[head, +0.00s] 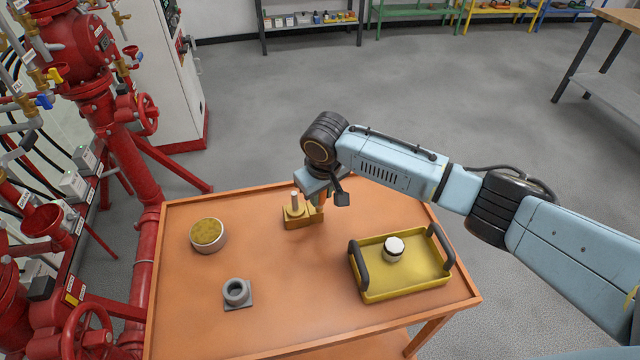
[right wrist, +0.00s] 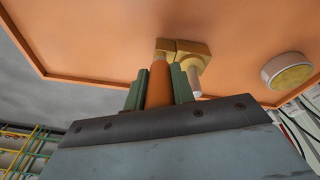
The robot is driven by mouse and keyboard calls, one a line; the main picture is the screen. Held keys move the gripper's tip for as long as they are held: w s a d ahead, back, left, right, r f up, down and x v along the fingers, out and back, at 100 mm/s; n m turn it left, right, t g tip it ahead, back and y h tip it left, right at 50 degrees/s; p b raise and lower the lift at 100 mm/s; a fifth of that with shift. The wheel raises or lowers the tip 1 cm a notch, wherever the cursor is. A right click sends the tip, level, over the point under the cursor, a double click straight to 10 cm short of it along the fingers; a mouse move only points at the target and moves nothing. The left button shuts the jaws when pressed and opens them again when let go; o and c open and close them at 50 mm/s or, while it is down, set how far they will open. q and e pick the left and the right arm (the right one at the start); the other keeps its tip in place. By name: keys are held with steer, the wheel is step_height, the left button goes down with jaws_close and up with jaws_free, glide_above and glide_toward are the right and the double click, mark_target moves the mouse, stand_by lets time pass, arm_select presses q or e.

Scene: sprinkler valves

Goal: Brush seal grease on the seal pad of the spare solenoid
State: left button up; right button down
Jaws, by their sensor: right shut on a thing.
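My right gripper (head: 322,197) points down at the brass-coloured block (head: 298,218) near the table's back edge. In the right wrist view its green fingers (right wrist: 160,86) are shut on an orange cylindrical handle (right wrist: 159,78), probably the brush. The handle's lower end meets the block (right wrist: 184,50); whether it rests in it I cannot tell. A pale pin (head: 295,200) stands on the block beside it. A round tin (head: 208,235) with a yellowish top, perhaps the grease, stands at left. A white-topped cylinder (head: 394,248), possibly the spare solenoid, stands in the yellow tray (head: 408,288). My left gripper is out of view.
A grey square socket piece (head: 238,293) sits at the front left of the orange table (head: 300,325). The tray has two raised black handles. Red pipework (head: 120,130) stands close beyond the table's left edge. The table's middle front is clear.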

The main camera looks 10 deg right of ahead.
stand_by(0.3)
steer(key=shift+w, duration=0.2)
steer(key=shift+w+b, duration=0.65)
steer(key=shift+w, duration=0.25)
steer(key=shift+s+p, duration=0.7)
steer(key=shift+p, duration=0.45)
steer(key=shift+s+p, duration=0.45)
steer(key=shift+p, duration=0.05)
